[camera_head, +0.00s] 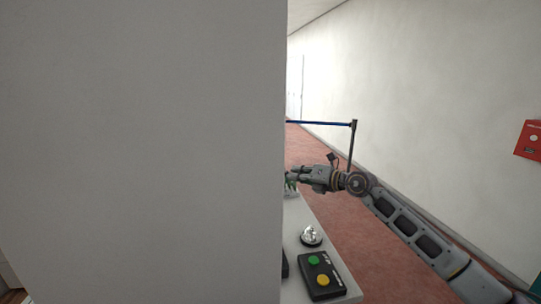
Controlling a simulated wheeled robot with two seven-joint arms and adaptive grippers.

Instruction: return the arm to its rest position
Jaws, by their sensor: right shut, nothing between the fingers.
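My right arm (415,237) comes in from the lower right and reaches toward the middle of the view. My right gripper (294,176) is at its end, above the far part of a narrow white counter. It is shut with nothing visible held, and its tips lie close to the edge of the large grey panel. My left gripper is not in view.
A large plain grey panel (140,150) fills the left half and hides what is behind it. On the counter (316,240) are a silver bell (311,236) and a black box with green and yellow buttons (321,274). A blue belt barrier (354,140) stands beyond. A red box (529,139) hangs on the right wall.

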